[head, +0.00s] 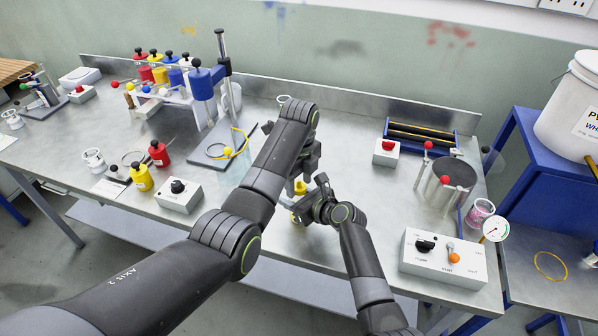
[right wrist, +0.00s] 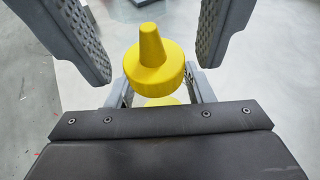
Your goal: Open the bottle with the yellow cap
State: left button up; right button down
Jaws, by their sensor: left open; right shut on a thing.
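The yellow bottle cap (right wrist: 153,62), with a tapered nozzle tip, points up in the right wrist view; a bit of yellow bottle (right wrist: 162,101) shows below it. In the head view the cap (head: 300,187) shows small between my arms near the bench's front edge. My right gripper (head: 303,207) is shut on the bottle below the cap; its fingers also show in the right wrist view (right wrist: 162,92). My left gripper (head: 303,165) comes down from above and is open. Its ridged fingers stand either side of the cap with gaps. Most of the bottle is hidden.
A yellow bottle (head: 140,178) and a red bottle (head: 159,154) with black tops stand left, by a grey control box (head: 178,195). A rack of bottles (head: 165,88) and a stand (head: 222,148) are behind. A switch box (head: 443,258) is at the right front.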

pick_arm(q)
jog(key=shift+f, duration=0.2)
jog(key=shift+c, duration=0.2)
jog(key=c, duration=1)
jog(key=shift+n, duration=1.6)
